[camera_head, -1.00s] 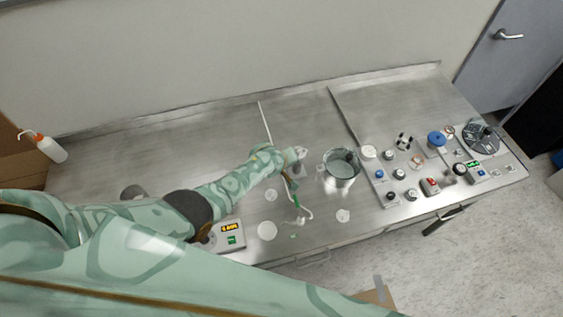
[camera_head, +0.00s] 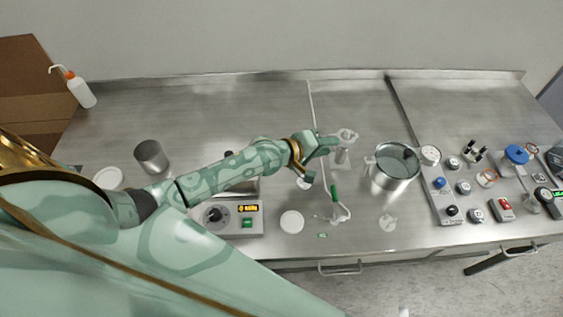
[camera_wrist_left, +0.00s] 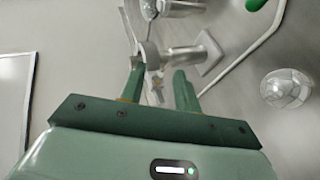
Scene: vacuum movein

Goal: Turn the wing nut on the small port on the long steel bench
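The small port (camera_head: 342,156) is a short steel stub on the long steel bench (camera_head: 240,115), with a clamp ring (camera_head: 347,135) at its top. In the left wrist view the stub (camera_wrist_left: 183,56) and a small grey part that looks like the wing nut (camera_wrist_left: 149,55) show just past the fingertips. My left gripper (camera_head: 325,157) is beside the port, on its left in the head view. In the left wrist view its green fingers (camera_wrist_left: 160,78) stand apart, the left fingertip close to the grey part. I cannot tell whether they touch. My right gripper is not in view.
A steel pot (camera_head: 396,168) stands right of the port. A green-handled valve (camera_head: 335,195) with white tubing is in front. A display box (camera_head: 232,218) and steel cup (camera_head: 151,156) stand left. Knobs and gauges crowd the right end. The back left bench is clear.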

